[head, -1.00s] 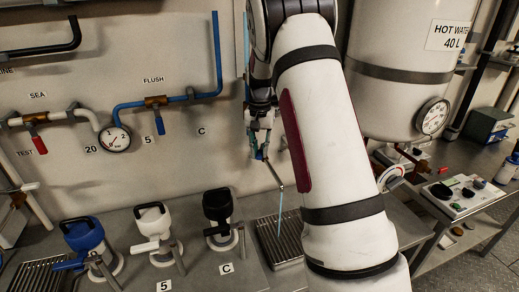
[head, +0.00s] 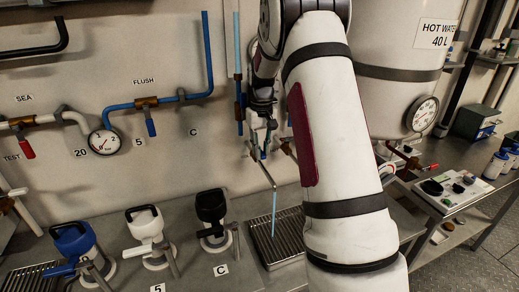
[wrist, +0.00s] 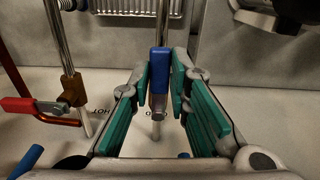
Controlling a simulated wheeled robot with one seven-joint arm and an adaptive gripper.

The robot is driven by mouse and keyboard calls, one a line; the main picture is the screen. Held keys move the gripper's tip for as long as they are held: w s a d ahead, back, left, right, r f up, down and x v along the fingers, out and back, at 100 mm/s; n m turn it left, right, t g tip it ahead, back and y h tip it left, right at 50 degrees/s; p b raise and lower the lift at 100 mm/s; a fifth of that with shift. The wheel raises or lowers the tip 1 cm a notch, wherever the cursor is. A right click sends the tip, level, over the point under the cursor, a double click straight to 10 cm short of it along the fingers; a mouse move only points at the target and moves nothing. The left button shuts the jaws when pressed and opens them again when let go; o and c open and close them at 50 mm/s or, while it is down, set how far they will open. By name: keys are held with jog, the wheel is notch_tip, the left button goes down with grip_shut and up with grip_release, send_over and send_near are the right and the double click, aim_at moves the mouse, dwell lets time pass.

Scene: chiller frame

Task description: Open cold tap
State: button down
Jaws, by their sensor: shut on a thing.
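In the wrist view the blue handle of the cold tap (wrist: 159,76) stands between the teal pads of my gripper (wrist: 160,84). The gripper is shut on this handle. The tap's metal spout runs away above it, and part of the wall label is hidden behind the fingers. In the head view my gripper (head: 262,142) is at the wall above the drip tray (head: 262,245), partly hidden by my own arm. A thin pale-blue stream (head: 274,203) runs from the spout end down to the tray.
A tap with a red handle (wrist: 18,105) is left of my gripper in the wrist view, by the HOT label. Blue, white and black hand pumps (head: 211,212) stand on the counter to the left. The hot water tank (head: 400,45) is close on the right.

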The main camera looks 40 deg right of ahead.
jog(key=shift+s+d, duration=0.1)
jog(key=shift+d, duration=0.25)
jog(key=c, duration=1.5)
grip_release()
jog(key=shift+r, duration=0.25)
notch_tip(320, 180, up, 12)
jog(key=shift+f, duration=0.2)
jog(key=shift+a, duration=0.15)
